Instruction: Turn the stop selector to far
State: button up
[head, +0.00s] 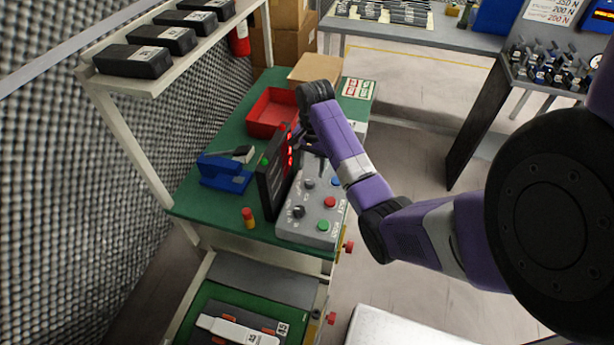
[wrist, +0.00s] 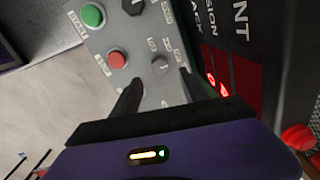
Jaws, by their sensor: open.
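A grey control panel (head: 313,225) lies on the green bench top. It carries two black knobs, a nearer one (head: 299,211) and a farther one (head: 309,183). In the wrist view, a dark knob (wrist: 160,64) with small labels around it lies just beyond my fingertips, and a larger black knob (wrist: 132,6) is at the top edge. I cannot read which is the stop selector or where it points. My gripper (wrist: 158,88) is open above the panel, its two fingers apart with nothing between them. In the head view my gripper (head: 306,140) is partly hidden by my arm.
The panel has green (head: 323,226), red (head: 330,202) and blue (head: 336,181) buttons. A black display (head: 273,185) with red digits stands upright close along the panel's left side. A blue device (head: 223,175), a red bin (head: 270,112) and a small red-yellow object (head: 248,217) are on the bench.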

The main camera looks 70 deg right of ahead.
aim_at(311, 180)
jog(key=shift+w+f, duration=0.1)
jog(key=shift+f, duration=2.65)
grip_shut()
